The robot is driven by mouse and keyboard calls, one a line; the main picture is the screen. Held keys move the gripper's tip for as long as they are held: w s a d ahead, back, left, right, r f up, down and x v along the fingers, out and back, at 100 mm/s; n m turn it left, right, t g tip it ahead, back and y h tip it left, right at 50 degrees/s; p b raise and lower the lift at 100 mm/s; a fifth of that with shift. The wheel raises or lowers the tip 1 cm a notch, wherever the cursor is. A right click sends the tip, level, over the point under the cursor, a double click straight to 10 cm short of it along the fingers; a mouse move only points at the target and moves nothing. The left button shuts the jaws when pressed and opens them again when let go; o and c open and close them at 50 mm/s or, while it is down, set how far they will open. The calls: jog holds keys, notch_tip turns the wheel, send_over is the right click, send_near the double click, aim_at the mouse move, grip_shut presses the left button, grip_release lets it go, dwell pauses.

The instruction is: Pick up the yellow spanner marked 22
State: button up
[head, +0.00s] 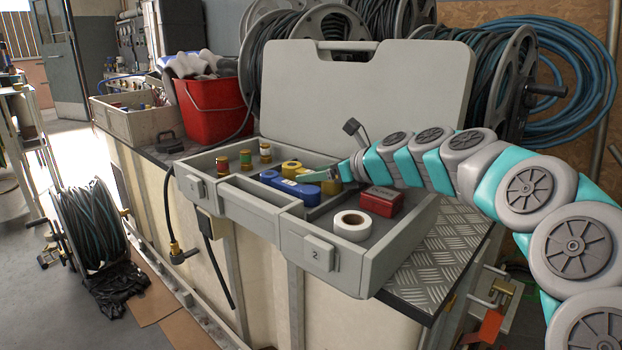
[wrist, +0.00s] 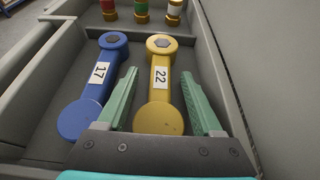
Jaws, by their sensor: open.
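The yellow spanner (wrist: 161,82) marked 22 lies in the grey open case, straight ahead in the wrist view. In the head view its far end (head: 291,168) shows behind a blue spanner. My gripper (wrist: 157,95) is open, with one green finger on each side of the yellow spanner's shaft; I cannot tell whether they touch it. In the head view my gripper (head: 318,176) reaches into the case from the right. The blue spanner (wrist: 95,85) marked 17 lies just left of the yellow one, close to the left finger.
The case (head: 255,203) stands open on a workbench. Several brass fittings (head: 245,160) stand at its left end. A white tape roll (head: 352,226) and a small red box (head: 381,201) are in its right part. The raised lid (head: 365,100) stands behind.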

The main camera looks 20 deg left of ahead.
jog(key=shift+c, duration=0.3)
grip_shut()
dwell(0.3)
